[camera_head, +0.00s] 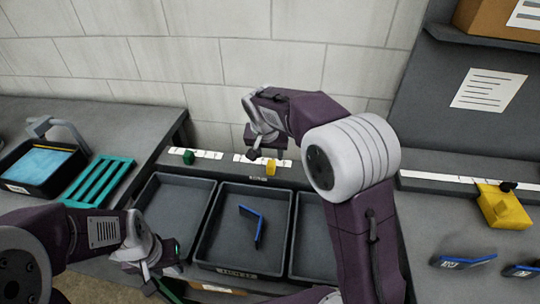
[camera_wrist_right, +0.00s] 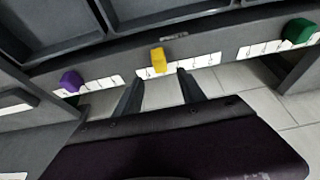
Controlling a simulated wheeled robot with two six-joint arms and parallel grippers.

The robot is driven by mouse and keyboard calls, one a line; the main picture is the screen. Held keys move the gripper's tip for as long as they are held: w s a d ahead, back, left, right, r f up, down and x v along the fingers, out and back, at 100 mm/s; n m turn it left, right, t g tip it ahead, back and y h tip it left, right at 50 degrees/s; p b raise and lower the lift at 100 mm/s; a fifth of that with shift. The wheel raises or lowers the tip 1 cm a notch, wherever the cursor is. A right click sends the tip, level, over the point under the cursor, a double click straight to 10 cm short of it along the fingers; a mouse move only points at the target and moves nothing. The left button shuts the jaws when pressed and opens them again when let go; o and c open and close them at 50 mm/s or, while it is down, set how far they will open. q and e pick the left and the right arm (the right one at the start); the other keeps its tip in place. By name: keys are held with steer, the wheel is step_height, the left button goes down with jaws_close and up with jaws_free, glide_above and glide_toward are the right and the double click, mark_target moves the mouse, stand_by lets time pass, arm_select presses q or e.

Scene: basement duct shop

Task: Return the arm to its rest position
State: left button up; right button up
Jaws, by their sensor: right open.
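My right arm reaches up from the bottom, and its gripper (camera_head: 255,152) hangs near the back rail, above the middle tray's far end. In the right wrist view the two dark fingers (camera_wrist_right: 160,92) are apart with nothing between them. A yellow block (camera_wrist_right: 158,60) on the rail lies just beyond the fingertips; it also shows in the head view (camera_head: 270,168). My left gripper (camera_head: 163,272) is low at the left, beside the front of the left tray; its finger opening is unclear.
The middle tray (camera_head: 202,252) holds a blue angled piece (camera_head: 252,225). The rail carries a green block (camera_head: 189,157) and a purple block (camera_wrist_right: 70,80). On the right bench are a yellow object (camera_head: 503,207) and blue pieces (camera_head: 463,260). A green rack (camera_head: 98,181) lies left.

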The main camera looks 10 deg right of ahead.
steer(key=shift+d, duration=0.1)
steer(key=s+d+r+p, duration=0.2)
steer(key=d+r, duration=0.1)
steer(key=s+f+n+g+y+p, duration=0.1)
steer(key=s+f, duration=0.4)
steer(key=s, duration=0.5)
steer(key=s+f+n+g+y+p, duration=0.1)
steer(key=s+f+n, duration=0.2)
steer(key=s, duration=0.8)
step_height(320, 180, down, 2)
steer(key=shift+d+f+g, duration=0.1)
steer(key=shift+d+g, duration=0.3)
steer(key=shift+s, duration=0.1)
stand_by(1.2)
